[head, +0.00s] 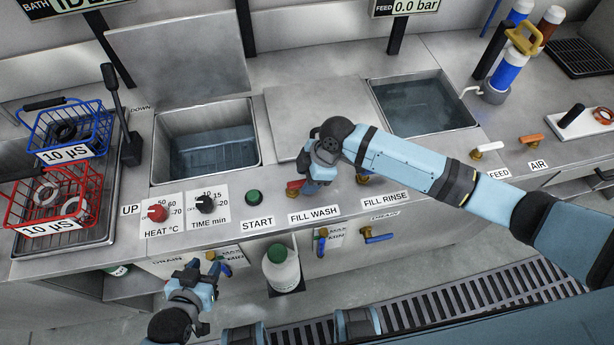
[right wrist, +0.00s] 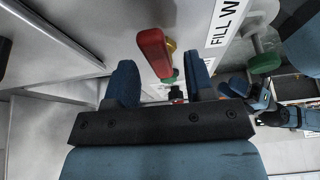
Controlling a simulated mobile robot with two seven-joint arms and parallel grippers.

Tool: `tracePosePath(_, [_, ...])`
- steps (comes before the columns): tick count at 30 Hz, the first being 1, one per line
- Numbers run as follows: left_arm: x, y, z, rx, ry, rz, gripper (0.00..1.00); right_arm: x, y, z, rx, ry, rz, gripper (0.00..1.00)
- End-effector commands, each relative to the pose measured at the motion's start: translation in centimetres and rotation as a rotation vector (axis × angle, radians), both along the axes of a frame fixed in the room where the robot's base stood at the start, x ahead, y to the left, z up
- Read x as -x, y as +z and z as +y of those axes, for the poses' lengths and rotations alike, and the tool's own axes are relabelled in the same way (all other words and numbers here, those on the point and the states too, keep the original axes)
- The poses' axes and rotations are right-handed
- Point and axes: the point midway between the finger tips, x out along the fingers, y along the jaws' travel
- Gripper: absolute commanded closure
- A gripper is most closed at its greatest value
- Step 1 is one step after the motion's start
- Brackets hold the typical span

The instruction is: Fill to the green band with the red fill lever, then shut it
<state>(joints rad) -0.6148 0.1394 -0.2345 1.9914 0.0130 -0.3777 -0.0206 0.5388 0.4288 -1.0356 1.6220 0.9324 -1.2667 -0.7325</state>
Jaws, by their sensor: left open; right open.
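The red fill lever (head: 295,187) is on the counter front above the FILL WASH label (head: 314,215). My right gripper (head: 312,187) is open right beside it. In the right wrist view the red lever (right wrist: 153,52) shows in front of my open right gripper (right wrist: 162,78), roughly between the fingertip lines; I cannot tell whether they touch. The wash bath (head: 205,140) holds water low in the basin. No green band can be made out in it. My left gripper (head: 207,272) is open and empty, low at the front left near a drain valve.
A closed lid (head: 308,115) lies between the wash bath and the rinse bath (head: 425,105). A blue basket (head: 68,125) and a red basket (head: 50,200) stand at the left. A white bottle (head: 282,270) stands below the counter. My right arm partly covers the FILL RINSE lever.

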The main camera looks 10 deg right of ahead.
Motion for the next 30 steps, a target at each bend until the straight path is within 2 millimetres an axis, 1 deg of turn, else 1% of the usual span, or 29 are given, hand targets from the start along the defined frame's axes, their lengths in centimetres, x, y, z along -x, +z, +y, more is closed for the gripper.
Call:
tracePosePath(5, [0.0, -0.1, 0.0, 0.000, 0.000, 0.000, 0.57, -0.1, 2.7, -1.2, 0.000, -0.001, -0.004, 0.51])
tracePosePath(12, [0.0, -0.2, 0.0, 0.000, 0.000, -0.001, 0.57, -0.3, 7.9, -3.3, 0.000, -0.001, -0.004, 0.51])
tracePosePath(15, [0.0, -0.2, 0.0, 0.001, 0.000, -0.002, 0.57, -0.3, 9.7, -4.1, 0.001, -0.001, -0.004, 0.51])
tracePosePath(18, [-0.1, -0.2, 0.0, 0.001, 0.000, -0.003, 0.57, -0.3, 11.0, -4.6, -0.001, -0.002, -0.002, 0.51])
tracePosePath(24, [-0.1, -0.2, 0.0, 0.001, 0.000, -0.004, 0.57, -0.3, 12.3, -5.1, 0.000, -0.001, -0.001, 0.51])
tracePosePath(30, [-0.1, -0.1, 0.0, 0.001, 0.000, -0.004, 0.57, -0.3, 12.3, -5.1, 0.000, -0.001, -0.001, 0.51])
